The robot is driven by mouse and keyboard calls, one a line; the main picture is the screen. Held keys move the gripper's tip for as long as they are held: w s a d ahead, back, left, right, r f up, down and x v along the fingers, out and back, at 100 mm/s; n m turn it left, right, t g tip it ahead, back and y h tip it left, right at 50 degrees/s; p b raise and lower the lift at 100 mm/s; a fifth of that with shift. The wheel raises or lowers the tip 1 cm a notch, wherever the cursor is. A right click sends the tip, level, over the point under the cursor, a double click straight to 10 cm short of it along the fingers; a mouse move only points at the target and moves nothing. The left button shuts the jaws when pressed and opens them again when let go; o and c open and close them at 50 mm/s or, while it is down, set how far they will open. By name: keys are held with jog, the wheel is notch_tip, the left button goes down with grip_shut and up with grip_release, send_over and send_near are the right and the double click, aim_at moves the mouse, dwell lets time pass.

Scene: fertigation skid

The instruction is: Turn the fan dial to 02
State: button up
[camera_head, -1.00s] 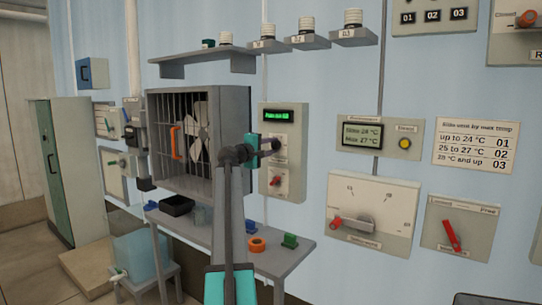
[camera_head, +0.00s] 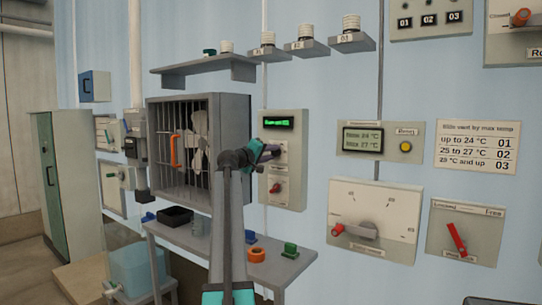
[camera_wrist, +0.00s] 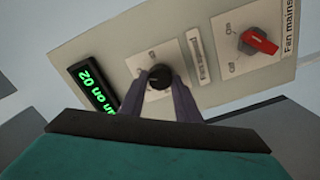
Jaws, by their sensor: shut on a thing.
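The fan panel (camera_head: 295,176) is a light box on the wall, with a lit green display (camera_head: 277,122). In the wrist view the display (camera_wrist: 92,87) reads "on 02" at its visible end. The dark round fan dial (camera_wrist: 159,74), labelled "Fan speed", sits beside it. My gripper (camera_wrist: 160,82) is shut on the dial, one finger on each side; the fingers hide part of its scale. In the head view my gripper (camera_head: 274,151) reaches the panel and covers the dial. The red fan mains switch (camera_wrist: 259,43) is apart from my fingers.
The caged fan (camera_head: 199,150) is left of the panel. A shelf (camera_head: 225,231) below holds a black tray (camera_head: 175,216), an orange ring (camera_head: 257,255) and small coloured parts. A big dial panel (camera_head: 373,215) and a rule sign (camera_head: 477,147) are on the right.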

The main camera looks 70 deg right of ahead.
jog(key=shift+f, duration=0.1)
jog(key=o, duration=1.1)
jog(key=shift+v, duration=6.9)
